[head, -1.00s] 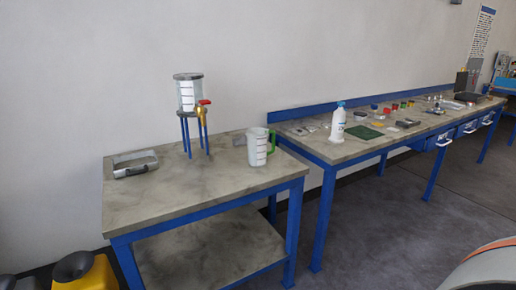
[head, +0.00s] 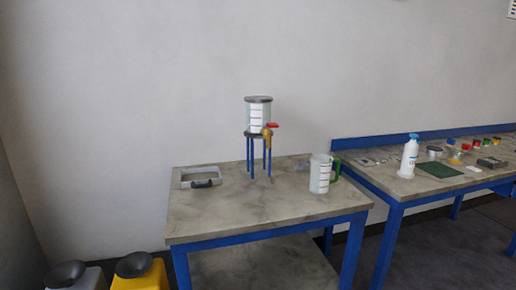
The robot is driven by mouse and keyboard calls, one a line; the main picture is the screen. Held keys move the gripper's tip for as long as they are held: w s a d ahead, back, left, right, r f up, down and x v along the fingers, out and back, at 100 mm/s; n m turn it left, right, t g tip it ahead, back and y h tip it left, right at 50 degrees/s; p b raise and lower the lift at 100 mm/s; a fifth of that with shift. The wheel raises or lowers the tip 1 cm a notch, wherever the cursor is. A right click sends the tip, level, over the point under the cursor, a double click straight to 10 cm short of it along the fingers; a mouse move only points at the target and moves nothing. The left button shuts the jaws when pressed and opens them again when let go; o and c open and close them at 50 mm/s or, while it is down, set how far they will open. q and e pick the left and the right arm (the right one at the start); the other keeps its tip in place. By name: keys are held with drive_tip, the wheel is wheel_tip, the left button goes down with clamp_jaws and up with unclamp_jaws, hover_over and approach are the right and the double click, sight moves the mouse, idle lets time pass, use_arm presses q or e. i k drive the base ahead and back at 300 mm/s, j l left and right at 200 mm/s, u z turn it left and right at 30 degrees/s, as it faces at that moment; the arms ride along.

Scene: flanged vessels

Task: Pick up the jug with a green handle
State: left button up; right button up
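The jug (head: 319,175) is a clear, marked measuring jug with a green handle (head: 335,170) on its right side. It stands upright near the right end of the near table (head: 230,215). Neither of my grippers shows in the head view, and nothing is touching the jug.
A flanged vessel (head: 257,118) with a red-levered brass tap (head: 267,135) stands on a blue-legged stand behind the jug, to its left. A grey tray (head: 199,178) lies at the table's left. The right bench holds a white bottle (head: 409,157) and a green mat (head: 440,170). Yellow (head: 140,272) and white containers stand on the floor.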

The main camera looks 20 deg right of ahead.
sight(321, 163)
drive_tip(key=i+l+u, duration=0.2)
drive_tip(key=l, duration=0.45)
drive_tip(key=l+u, duration=0.2)
drive_tip(key=l, duration=0.4)
